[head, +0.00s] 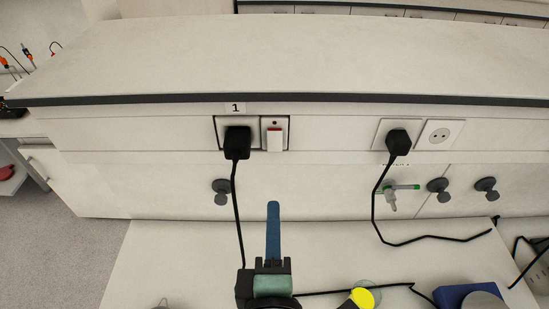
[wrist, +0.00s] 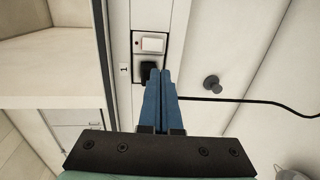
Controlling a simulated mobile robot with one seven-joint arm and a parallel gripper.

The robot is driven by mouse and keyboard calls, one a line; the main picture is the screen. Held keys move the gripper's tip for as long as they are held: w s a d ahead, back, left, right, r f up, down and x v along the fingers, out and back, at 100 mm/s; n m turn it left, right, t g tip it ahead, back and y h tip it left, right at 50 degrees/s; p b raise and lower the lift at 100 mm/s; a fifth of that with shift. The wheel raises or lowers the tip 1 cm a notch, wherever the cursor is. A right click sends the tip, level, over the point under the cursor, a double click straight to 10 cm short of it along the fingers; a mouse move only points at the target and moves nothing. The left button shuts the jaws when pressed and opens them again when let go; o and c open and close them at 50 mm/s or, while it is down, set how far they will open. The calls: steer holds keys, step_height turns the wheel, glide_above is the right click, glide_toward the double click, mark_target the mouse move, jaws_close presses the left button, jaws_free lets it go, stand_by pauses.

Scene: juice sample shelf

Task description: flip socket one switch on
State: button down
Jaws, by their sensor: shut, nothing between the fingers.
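The socket one switch (head: 274,137) is a white rocker in a dark frame on the wall panel, with a small red dot above it. A label reading 1 (head: 235,107) sits above the pair. A black plug (head: 237,141) fills the socket left of the switch. In the wrist view the switch (wrist: 152,45) lies beyond the plug (wrist: 148,70). My gripper (head: 273,205) has blue fingers, shut and empty, below the switch and apart from it in the head view. In the wrist view my gripper (wrist: 160,74) overlaps part of the plug. I cannot tell whether the switch is on.
A second black plug (head: 398,142) and an empty round socket (head: 440,135) are at the right. Dark knobs (head: 221,186) and a green-handled tap (head: 403,187) stick out below. A black cable (head: 237,215) hangs left of my gripper. A yellow item (head: 361,298) and a blue device (head: 467,294) stand on the bench.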

steer(key=shift+w+b, duration=1.35)
steer(key=shift+b, duration=0.5)
steer(key=p, duration=0.2)
glide_toward(273, 150)
steer(key=w, duration=0.5)
steer(key=shift+w+f, duration=0.1)
steer(key=shift+w, duration=0.05)
steer(key=shift+w+f, duration=0.15)
steer(key=shift+w, duration=0.4)
steer(key=shift+w+f+p, duration=0.15)
steer(key=shift+w+p, duration=0.05)
steer(key=shift+p, duration=0.1)
steer(key=shift+w+f+t+b, duration=0.25)
steer(key=shift+f+b, duration=0.2)
steer(key=shift+b, duration=0.8)
steer(key=shift+r+p, duration=0.4)
steer(key=shift+p, duration=0.1)
steer(key=shift+s+f, duration=0.1)
